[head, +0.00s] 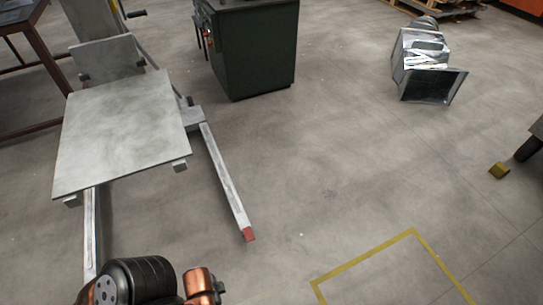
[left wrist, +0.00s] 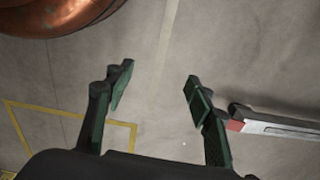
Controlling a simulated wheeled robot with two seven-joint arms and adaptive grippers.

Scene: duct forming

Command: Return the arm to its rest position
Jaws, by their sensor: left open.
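My left arm shows at the bottom left of the head view as black and copper links; its gripper is not visible there. In the left wrist view my left gripper (left wrist: 158,88) is open, its two green-padded fingers apart with only bare concrete floor between them. It holds nothing. A copper-coloured curved part of mine fills the top left of that view. My right gripper does not show in either view.
A lift with a grey platform (head: 120,135) stands at left, its red-tipped leg (head: 225,185) reaching forward; the leg also shows in the wrist view (left wrist: 275,124). A green cabinet (head: 255,50), a metal duct piece (head: 425,65) and a yellow floor outline (head: 365,256) surround open floor.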

